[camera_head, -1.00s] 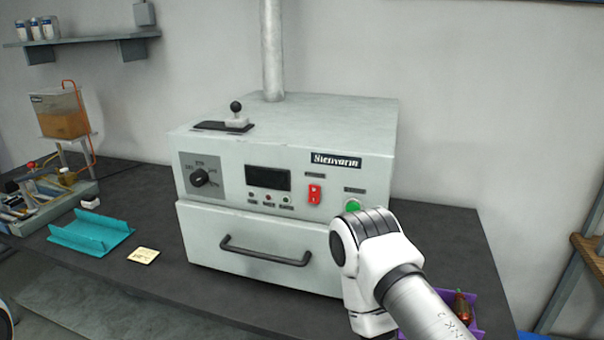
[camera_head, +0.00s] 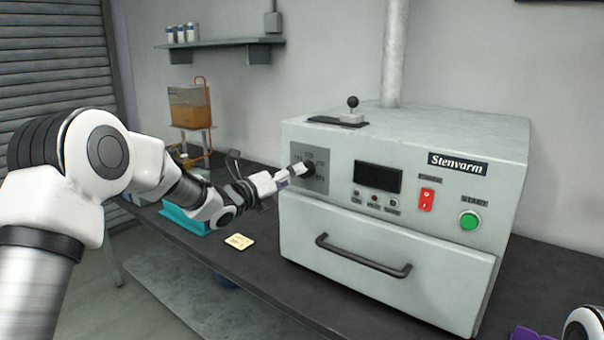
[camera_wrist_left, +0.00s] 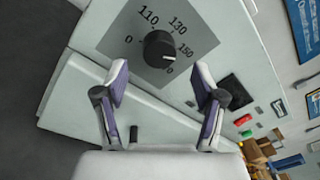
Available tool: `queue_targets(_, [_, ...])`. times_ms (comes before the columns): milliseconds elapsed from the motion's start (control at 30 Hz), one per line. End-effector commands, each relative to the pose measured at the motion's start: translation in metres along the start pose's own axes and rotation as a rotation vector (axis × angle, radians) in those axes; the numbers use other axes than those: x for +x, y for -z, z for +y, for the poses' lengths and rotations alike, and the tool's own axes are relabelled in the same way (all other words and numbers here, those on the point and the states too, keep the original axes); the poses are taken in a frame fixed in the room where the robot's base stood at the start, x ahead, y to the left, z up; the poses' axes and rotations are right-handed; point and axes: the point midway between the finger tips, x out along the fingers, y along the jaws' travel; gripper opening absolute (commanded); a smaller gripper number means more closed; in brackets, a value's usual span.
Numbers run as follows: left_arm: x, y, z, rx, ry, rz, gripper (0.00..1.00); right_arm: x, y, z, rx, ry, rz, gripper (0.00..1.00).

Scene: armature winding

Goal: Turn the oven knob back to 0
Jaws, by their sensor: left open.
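The oven (camera_head: 400,140) is a white box with a black round knob (camera_head: 309,168) on a grey dial plate at its front left. In the left wrist view the knob (camera_wrist_left: 159,48) sits among printed labels 0, 110, 130 and 150, plus one partly hidden label ending in 0. A small white mark on the knob seems to point toward that partly hidden label. My left gripper (camera_head: 288,177) is just in front of the knob. In its wrist view the left gripper (camera_wrist_left: 160,78) has its fingers spread apart, empty, with the knob centred beyond their tips. My right gripper is out of view.
The oven drawer (camera_head: 385,262) with its black handle is shut. A red switch (camera_head: 426,200) and green button (camera_head: 469,220) are on the front right.

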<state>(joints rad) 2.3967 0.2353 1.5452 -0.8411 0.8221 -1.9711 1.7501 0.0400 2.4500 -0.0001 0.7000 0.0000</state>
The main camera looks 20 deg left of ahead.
Motion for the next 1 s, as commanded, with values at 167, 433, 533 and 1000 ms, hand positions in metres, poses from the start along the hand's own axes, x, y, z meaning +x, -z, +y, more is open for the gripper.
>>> queue_targets(167, [0.034,-0.002,-0.001,-0.001,-0.002,0.001,0.69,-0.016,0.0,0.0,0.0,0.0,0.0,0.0])
queue_targets(433, [0.047,0.0,0.001,-0.005,-0.002,0.0,0.69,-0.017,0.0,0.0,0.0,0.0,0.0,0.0])
queue_targets(533, [0.047,0.001,0.001,-0.006,-0.002,0.0,0.66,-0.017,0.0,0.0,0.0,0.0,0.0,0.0])
queue_targets(1000, [0.047,0.001,0.001,-0.02,-0.002,0.0,0.09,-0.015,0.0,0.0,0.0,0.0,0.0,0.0])
